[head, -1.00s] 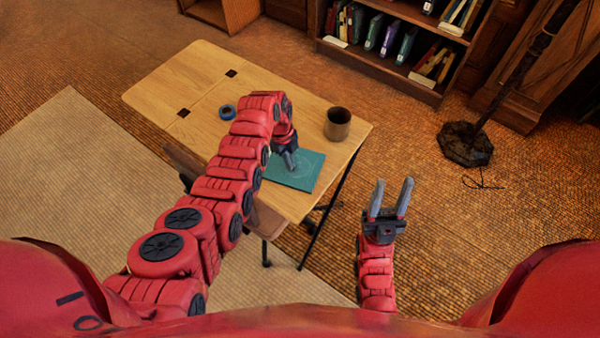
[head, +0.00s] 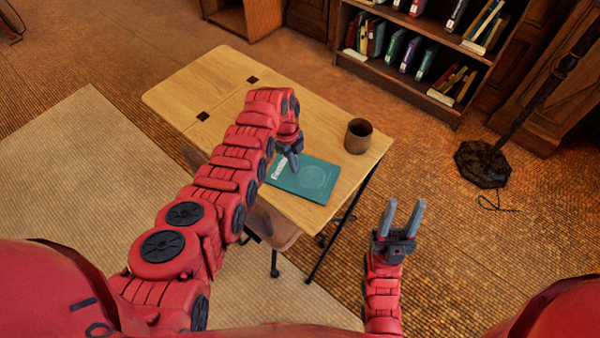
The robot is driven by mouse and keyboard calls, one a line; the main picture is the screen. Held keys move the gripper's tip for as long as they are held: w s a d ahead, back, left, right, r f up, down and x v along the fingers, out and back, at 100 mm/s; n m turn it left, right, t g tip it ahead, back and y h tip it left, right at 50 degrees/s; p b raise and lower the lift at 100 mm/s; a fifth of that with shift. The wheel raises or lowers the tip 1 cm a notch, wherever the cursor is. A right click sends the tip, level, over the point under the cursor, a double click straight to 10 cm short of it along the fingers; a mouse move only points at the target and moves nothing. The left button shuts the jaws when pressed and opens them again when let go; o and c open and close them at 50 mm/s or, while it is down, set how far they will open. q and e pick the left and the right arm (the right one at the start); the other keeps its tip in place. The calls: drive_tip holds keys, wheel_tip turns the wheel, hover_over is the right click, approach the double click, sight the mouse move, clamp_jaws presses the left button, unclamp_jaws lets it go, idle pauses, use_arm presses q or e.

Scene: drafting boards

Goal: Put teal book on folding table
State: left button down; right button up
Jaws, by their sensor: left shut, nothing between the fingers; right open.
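The teal book (head: 314,181) lies flat on the wooden folding table (head: 205,78), near its front edge. White lettering shows at the book's left end. My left gripper (head: 293,163) is shut and empty, with its fingers pointing down over the book's far left part. I cannot tell whether the fingertips touch the cover. My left arm hides part of the table and perhaps an edge of the book. My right gripper (head: 401,218) is open and empty, off the table to the right, with its fingers pointing away from me.
A dark brown mug (head: 358,136) stands on the table to the right of the book. A chair (head: 277,230) is at the table's near side. A bookcase (head: 440,105) stands behind, and a dark lamp stand (head: 483,165) is to the right. The table's far left part is clear.

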sight(284, 162)
use_arm(q)
drive_tip(key=w+a+b, duration=0.1)
drive_tip(key=a+b, duration=0.1)
drive_tip(key=b, duration=0.2)
drive_tip(key=w+a+f+b, duration=0.1)
drive_tip(key=w+a+b, duration=0.1)
drive_tip(key=b, duration=0.1)
drive_tip(key=shift+w+b, duration=0.25)
drive_tip(key=shift+b, duration=0.1)
drive_tip(key=a+b, duration=0.1)
drive_tip(key=b, duration=0.3)
drive_tip(key=w+a+b, duration=0.1)
drive_tip(key=b, duration=0.3)
drive_tip(key=shift+w+r, duration=0.25)
drive_tip(key=shift+r+b, duration=0.25)
drive_tip(key=shift+b, duration=0.4)
drive_tip(key=shift+r, duration=0.15)
